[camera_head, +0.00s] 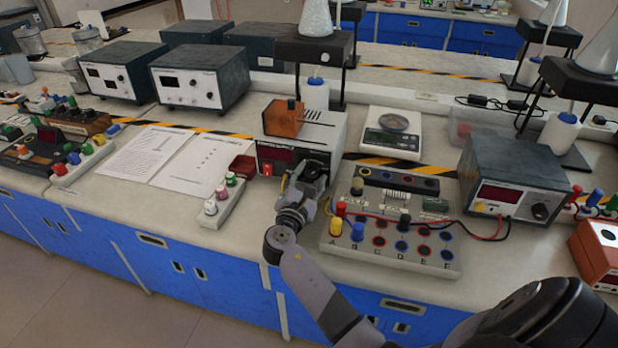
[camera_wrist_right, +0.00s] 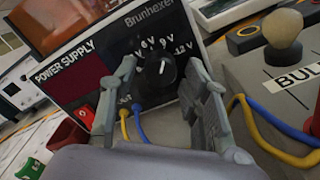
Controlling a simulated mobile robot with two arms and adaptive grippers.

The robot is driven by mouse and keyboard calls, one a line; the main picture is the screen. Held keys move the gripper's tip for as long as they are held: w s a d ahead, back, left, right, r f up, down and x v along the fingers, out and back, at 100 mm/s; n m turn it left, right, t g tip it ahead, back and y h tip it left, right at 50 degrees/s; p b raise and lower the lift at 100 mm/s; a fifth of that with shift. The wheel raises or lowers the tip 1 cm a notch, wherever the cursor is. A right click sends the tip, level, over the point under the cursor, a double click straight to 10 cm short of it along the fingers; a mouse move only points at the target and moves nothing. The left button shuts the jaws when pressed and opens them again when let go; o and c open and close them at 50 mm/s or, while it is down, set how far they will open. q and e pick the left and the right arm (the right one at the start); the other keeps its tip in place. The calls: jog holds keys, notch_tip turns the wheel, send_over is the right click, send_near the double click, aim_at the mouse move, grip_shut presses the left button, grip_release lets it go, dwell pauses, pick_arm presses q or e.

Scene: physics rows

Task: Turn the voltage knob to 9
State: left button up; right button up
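The white power supply (camera_head: 339,137) stands near the bench's front edge, with a dark red display on its front. In the right wrist view, its black voltage knob (camera_wrist_right: 157,80) has a white pointer line facing up, roughly towards the 9 V mark (camera_wrist_right: 165,46); the exact setting is hard to tell. My right gripper (camera_head: 314,172) is at the knob, which it largely hides in the head view. In the wrist view, the right gripper (camera_wrist_right: 159,68) is open, one finger on each side of the knob, with small gaps. My left gripper is not in view.
A circuit board (camera_head: 392,262) with coloured sockets and wires stands right of my gripper. A small box with coloured terminals (camera_head: 225,205) stands left. A scale (camera_head: 391,139) and another supply (camera_head: 512,168) are further right. An orange box (camera_head: 283,118) sits on the supply.

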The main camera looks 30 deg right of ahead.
jog(key=shift+o, duration=0.3)
jog(key=v, duration=1.2)
